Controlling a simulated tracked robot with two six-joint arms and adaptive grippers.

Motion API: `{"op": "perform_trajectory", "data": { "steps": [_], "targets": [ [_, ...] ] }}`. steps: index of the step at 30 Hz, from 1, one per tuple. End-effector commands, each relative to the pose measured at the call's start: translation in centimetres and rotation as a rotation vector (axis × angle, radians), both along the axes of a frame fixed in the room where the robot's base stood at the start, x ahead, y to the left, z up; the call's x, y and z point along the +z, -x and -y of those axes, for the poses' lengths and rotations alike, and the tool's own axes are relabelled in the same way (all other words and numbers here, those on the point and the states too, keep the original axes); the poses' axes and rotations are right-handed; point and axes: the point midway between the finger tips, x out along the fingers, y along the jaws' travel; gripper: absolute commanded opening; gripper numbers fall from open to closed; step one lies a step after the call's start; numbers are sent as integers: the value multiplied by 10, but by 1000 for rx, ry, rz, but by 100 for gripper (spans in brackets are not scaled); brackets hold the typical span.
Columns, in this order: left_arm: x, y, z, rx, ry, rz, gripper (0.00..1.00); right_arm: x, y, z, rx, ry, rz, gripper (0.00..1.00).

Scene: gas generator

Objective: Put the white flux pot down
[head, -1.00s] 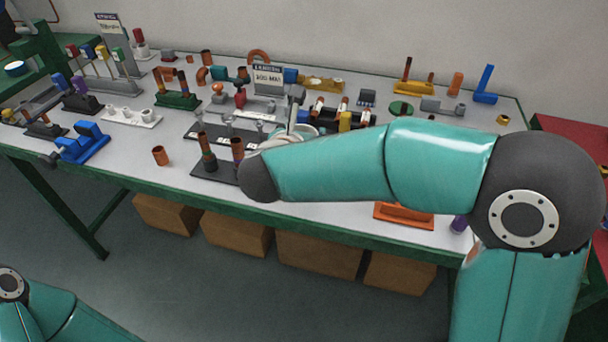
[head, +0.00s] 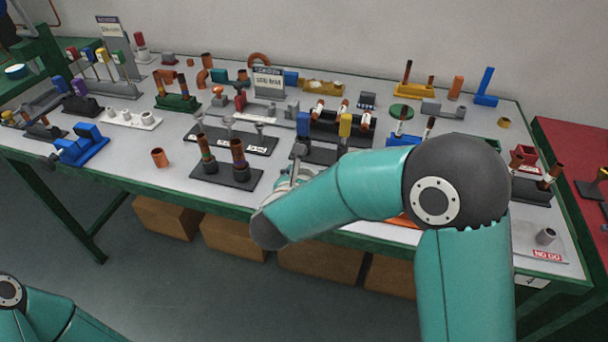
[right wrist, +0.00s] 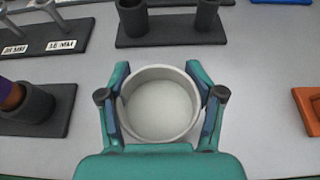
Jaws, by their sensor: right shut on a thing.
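The white flux pot (right wrist: 160,108) is a round, open, pale pot with a light grey inside in the right wrist view. My right gripper (right wrist: 159,82) is shut on it, one finger along each side. In the head view my right gripper (head: 298,173) is near the table's front edge, right of the black stand with two copper pipes (head: 214,180). There my forearm and wrist hide most of the pot. I cannot tell whether its bottom touches the table. My left gripper is out of view; only part of the left arm shows at bottom left.
A black stand with dark cups (right wrist: 168,34) lies just beyond the pot, and another black stand (right wrist: 58,118) is to its left. An orange part (right wrist: 308,100) is at right. The grey tabletop (right wrist: 255,75) around the pot is mostly clear.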

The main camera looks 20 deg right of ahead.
Motion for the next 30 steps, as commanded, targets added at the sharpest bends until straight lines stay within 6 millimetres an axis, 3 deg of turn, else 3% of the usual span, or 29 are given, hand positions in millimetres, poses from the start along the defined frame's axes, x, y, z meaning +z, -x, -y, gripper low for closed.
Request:
{"op": "perform_trajectory", "data": {
  "steps": [4, 5, 9, 22, 30],
  "targets": [
    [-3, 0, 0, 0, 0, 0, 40, -2, 0, 0, 0, 0, 1, 24],
    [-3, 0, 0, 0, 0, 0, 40, -2, 0, 0, 0, -1, 1, 66],
    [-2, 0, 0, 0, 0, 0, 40, -1, 0, 0, 0, 0, 0, 89],
    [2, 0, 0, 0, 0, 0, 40, 2, 0, 0, 0, 0, 0, 91],
    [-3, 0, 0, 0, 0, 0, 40, 16, 29, -22, 6, -1, 3, 91]
  ]
}}
